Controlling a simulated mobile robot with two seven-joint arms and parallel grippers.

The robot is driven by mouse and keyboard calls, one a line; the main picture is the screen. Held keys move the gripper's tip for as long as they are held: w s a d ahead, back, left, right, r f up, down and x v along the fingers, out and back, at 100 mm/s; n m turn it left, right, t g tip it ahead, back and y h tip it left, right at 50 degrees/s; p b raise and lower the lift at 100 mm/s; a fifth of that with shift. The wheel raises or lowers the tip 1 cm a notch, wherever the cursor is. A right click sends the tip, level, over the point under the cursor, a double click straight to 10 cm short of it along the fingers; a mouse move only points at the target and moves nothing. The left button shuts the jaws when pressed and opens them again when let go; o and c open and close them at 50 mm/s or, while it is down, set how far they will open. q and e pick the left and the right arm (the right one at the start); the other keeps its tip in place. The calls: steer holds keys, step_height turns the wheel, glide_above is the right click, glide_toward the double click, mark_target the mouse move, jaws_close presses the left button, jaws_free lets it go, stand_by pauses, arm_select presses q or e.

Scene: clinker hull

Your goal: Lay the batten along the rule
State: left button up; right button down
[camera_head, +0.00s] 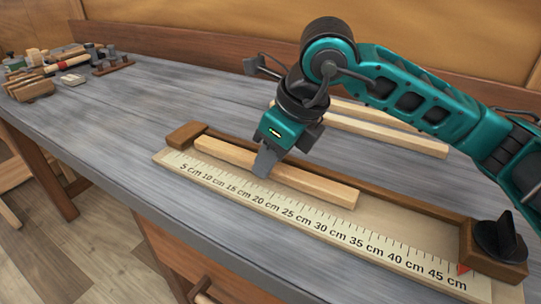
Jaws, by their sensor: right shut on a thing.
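The rule (402,262) is a pale board with centimetre marks from 5 to 45, lying on the grey bench. The batten (322,187) is a light wooden strip lying lengthwise over the rule board, behind the printed scale, from near the left stop block (186,134) to about the 30 cm region. My right gripper (264,170) reaches down over the batten near its middle and is shut on it. The gripper hides part of the batten. I cannot tell whether the batten touches the board or the left block. My left gripper is not in view.
A brown fence runs along the rule's back edge. A brown block (487,246) with a black knob (497,238) and a red pointer stands at the right end. More light strips (390,134) lie behind. Tools and wood pieces (35,88) crowd the far left. The bench between is clear.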

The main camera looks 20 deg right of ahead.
steer(key=shift+f, duration=0.15)
steer(key=c, duration=1.3)
jaws_free()
steer(key=shift+o, duration=0.9)
steer(key=shift+d+r, duration=0.1)
steer(key=shift+r, duration=0.45)
steer(key=p+v, duration=0.1)
steer(key=v, duration=1)
steer(key=shift+s+p, duration=0.15)
steer(key=shift+p, duration=0.25)
